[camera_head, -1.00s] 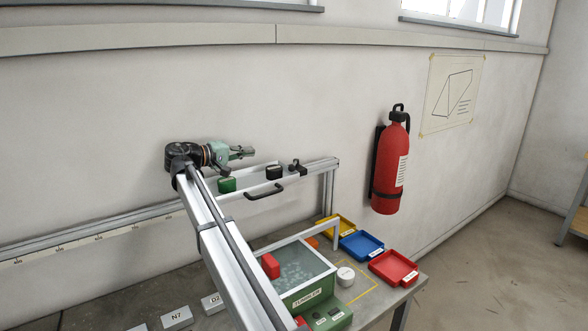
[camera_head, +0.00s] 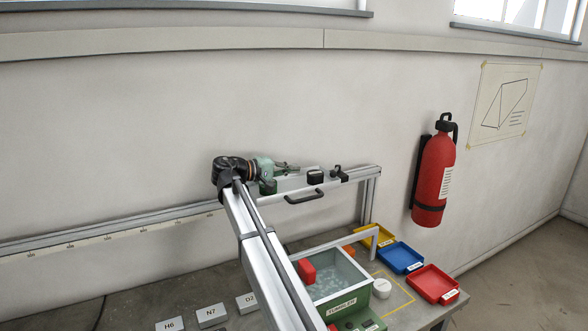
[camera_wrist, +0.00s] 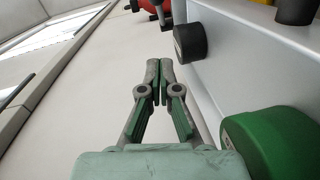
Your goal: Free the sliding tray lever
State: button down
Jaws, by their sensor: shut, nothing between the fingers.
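The sliding tray (camera_head: 285,187) is a pale shelf on an aluminium frame, with a black bar handle (camera_head: 305,196) on its front. A small black lever-like fitting (camera_head: 338,174) sits at its right end; I take it for the lever. A black knob (camera_head: 315,178) and a green knob (camera_head: 268,188) stand along the tray. They also show in the wrist view, black (camera_wrist: 190,42) and green (camera_wrist: 270,145). My gripper (camera_head: 294,168) is shut and empty above the tray, pointing right, left of the black knob. Its fingertips (camera_wrist: 160,66) meet in the wrist view.
A red fire extinguisher (camera_head: 433,175) hangs on the wall to the right. Below stand a green tumbler box (camera_head: 357,305) and yellow (camera_head: 384,238), blue (camera_head: 400,261) and red (camera_head: 433,291) trays. The wall is close behind my gripper.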

jog(key=p+x, duration=0.2)
jog(key=x, duration=0.4)
jog(key=shift+w+d, duration=0.15)
jog(key=shift+d, duration=0.25)
jog(key=d, duration=0.1)
jog(key=s+d+p, duration=0.1)
jog(key=d, duration=0.1)
jog(key=shift+d+f, duration=0.1)
jog(key=shift+f, duration=0.15)
jog(key=shift+s+d+f+p, duration=0.1)
jog(key=shift+d+f+p, duration=0.15)
jog(key=shift+d+p, duration=0.2)
jog(key=shift+d, duration=0.15)
